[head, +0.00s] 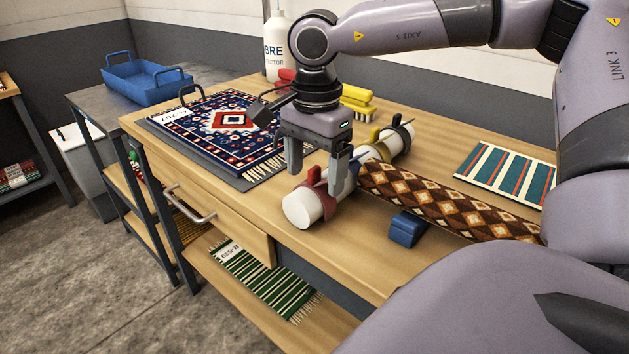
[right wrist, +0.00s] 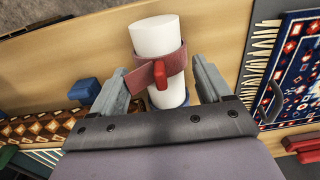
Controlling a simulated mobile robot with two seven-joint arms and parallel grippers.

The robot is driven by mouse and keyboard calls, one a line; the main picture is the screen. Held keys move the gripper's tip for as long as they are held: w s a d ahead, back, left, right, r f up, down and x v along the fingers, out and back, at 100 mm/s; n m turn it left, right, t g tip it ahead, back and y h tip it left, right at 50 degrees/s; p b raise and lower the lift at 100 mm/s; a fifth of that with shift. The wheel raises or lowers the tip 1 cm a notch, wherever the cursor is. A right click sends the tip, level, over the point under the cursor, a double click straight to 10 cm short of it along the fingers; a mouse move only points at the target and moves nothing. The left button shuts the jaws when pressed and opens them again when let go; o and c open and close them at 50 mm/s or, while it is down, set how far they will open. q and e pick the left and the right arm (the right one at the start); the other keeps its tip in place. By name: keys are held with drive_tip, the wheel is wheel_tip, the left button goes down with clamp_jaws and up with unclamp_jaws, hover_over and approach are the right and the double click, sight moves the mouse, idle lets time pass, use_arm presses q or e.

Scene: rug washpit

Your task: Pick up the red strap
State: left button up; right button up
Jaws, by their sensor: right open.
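The red strap (head: 327,197) is wrapped around a white roll (head: 300,208) near its front end, with a raised red tab (head: 314,176) on top. In the right wrist view the strap (right wrist: 172,64) circles the white roll (right wrist: 155,36), its tab toward the camera. My right gripper (head: 317,182) is open, pointing down, its fingers on either side of the roll at the strap. In the right wrist view the gripper (right wrist: 158,68) has one finger on each side of the strap; contact cannot be told. My left gripper is not in view.
Behind the strap, the roll carries a yellow clip (head: 375,136) and a dark band (head: 402,127). A brown diamond-patterned rolled rug (head: 440,197) lies to the right, by a blue block (head: 406,229). A patterned blue-red rug (head: 205,130) lies left on the wooden bench (head: 345,262).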

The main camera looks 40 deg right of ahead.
drive_tip(key=shift+f, duration=0.25)
drive_tip(key=c, duration=1.1)
drive_tip(key=shift+r, duration=0.1)
drive_tip(key=shift+c, duration=0.7)
